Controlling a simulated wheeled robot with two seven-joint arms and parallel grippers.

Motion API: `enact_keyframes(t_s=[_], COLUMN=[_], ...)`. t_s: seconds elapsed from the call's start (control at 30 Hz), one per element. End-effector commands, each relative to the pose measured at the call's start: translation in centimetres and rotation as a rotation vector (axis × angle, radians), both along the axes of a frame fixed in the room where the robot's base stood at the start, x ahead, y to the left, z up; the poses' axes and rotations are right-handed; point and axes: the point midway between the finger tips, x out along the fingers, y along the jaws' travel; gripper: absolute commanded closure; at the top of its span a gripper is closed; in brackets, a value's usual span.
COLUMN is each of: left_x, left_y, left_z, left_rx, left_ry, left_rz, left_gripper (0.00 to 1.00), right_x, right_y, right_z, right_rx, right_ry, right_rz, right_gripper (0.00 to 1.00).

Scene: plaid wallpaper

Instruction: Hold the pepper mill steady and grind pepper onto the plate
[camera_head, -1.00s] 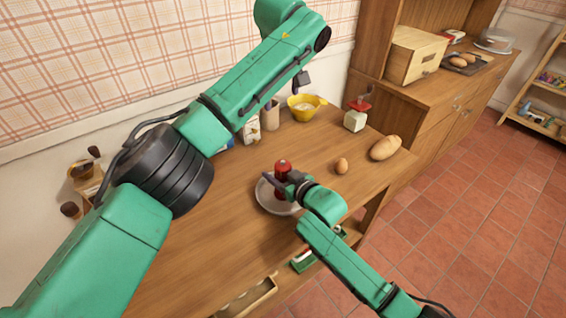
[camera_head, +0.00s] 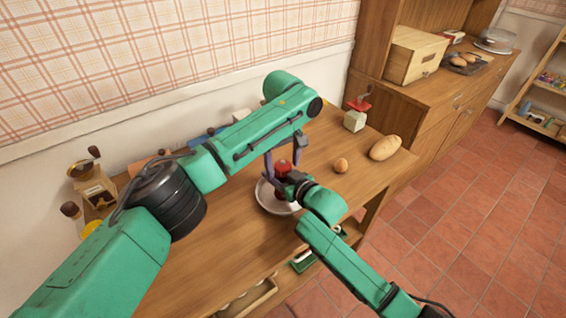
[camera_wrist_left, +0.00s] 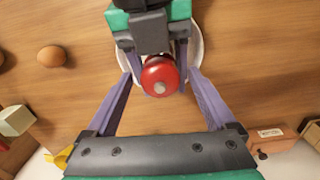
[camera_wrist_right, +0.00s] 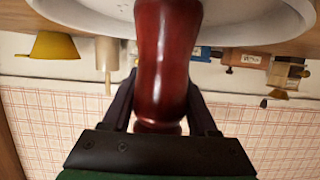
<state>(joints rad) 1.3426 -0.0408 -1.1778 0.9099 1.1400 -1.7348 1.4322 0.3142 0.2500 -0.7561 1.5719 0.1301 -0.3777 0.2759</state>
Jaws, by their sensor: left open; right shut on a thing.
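The red pepper mill (camera_head: 283,168) stands upright over the white plate (camera_head: 266,199) on the wooden table. My right gripper (camera_head: 291,186) is shut on the mill's body from the side; in the right wrist view the glossy dark red mill (camera_wrist_right: 162,60) sits between its fingers. My left gripper (camera_head: 283,158) is open above the mill, its fingers pointing down around the top. In the left wrist view the mill's red round top with a pale knob (camera_wrist_left: 160,76) lies between the open purple fingers, apart from them. Whether the mill's base touches the plate is hidden.
A brown egg (camera_head: 341,165) and a bread loaf (camera_head: 385,148) lie to the right of the plate. A coffee grinder (camera_head: 92,185) stands at the left. My left arm covers much of the table's back.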

Motion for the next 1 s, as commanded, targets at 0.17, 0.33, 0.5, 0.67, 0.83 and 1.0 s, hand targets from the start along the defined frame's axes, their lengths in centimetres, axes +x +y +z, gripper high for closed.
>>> enact_keyframes(t_s=[0.17, 0.33, 0.5, 0.67, 0.83, 1.0], left_x=[0.02, 0.03, 0.04, 0.03, 0.02, 0.03], left_y=[0.01, 0.02, 0.0, -0.04, -0.03, -0.04], left_z=[0.04, 0.07, 0.1, 0.12, 0.11, 0.11], left_rx=[0.0, 0.001, 0.0, -0.002, -0.002, -0.002], left_ry=[0.0, -0.001, -0.001, -0.001, 0.0, -0.001], left_rz=[0.0, 0.0, -0.006, -0.042, -0.126, -0.251], left_gripper=[0.34, 0.97, 0.98, 0.98, 0.98, 0.98], right_x=[-0.01, -0.01, 0.0, 0.0, -0.02, -0.01], right_y=[-0.02, -0.02, -0.03, -0.03, -0.02, -0.04], right_z=[-0.05, -0.05, -0.06, -0.07, -0.09, -0.11], right_rx=[-0.001, -0.001, -0.001, -0.001, -0.001, -0.001], right_ry=[0.001, 0.001, 0.001, 0.002, 0.002, 0.002], right_rz=[0.0, 0.0, 0.0, 0.0, 0.0, 0.0], right_gripper=[1.0, 1.0, 1.0, 1.0, 1.0, 1.0])
